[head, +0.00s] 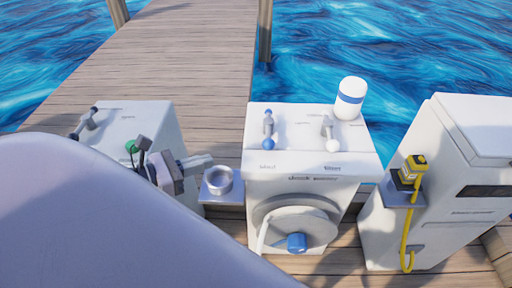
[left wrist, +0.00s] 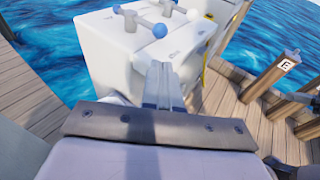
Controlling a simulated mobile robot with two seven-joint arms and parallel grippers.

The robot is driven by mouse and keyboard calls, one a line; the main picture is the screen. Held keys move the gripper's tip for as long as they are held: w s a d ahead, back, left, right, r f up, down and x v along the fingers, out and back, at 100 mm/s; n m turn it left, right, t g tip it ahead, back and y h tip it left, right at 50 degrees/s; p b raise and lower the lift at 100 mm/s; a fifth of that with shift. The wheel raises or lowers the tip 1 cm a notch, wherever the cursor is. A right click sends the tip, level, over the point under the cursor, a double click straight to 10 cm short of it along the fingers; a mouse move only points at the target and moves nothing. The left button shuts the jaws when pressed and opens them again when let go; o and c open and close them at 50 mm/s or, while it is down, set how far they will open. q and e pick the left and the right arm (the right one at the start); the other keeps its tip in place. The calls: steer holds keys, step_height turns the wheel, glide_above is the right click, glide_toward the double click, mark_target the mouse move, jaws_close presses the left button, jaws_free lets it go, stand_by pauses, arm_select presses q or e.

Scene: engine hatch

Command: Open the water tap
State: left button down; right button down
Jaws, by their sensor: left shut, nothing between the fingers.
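The middle white cabinet (head: 310,166) has two lever taps on its top. One tap (head: 268,127) has a blue ball end, the other (head: 328,131) a white ball end. Their small labels are hard to read. In the left wrist view the blue-ended tap (left wrist: 157,30) and the white ball (left wrist: 193,14) are at the top. My left gripper (head: 208,160) is shut and empty, left of the middle cabinet and apart from the taps. Its fingers (left wrist: 163,86) point toward the cabinet in the left wrist view. My right gripper is not identifiable.
A metal cup (head: 218,181) sits on a side shelf near the left gripper. A white bottle (head: 350,98) stands at the cabinet's back right. A hose reel (head: 295,230) is on its front. Other white cabinets stand left (head: 150,115) and right (head: 470,200).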

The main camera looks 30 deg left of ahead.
arm_select(q)
glide_toward(263, 146)
steer(key=shift+x, duration=3.45)
steer(key=shift+d, duration=0.1)
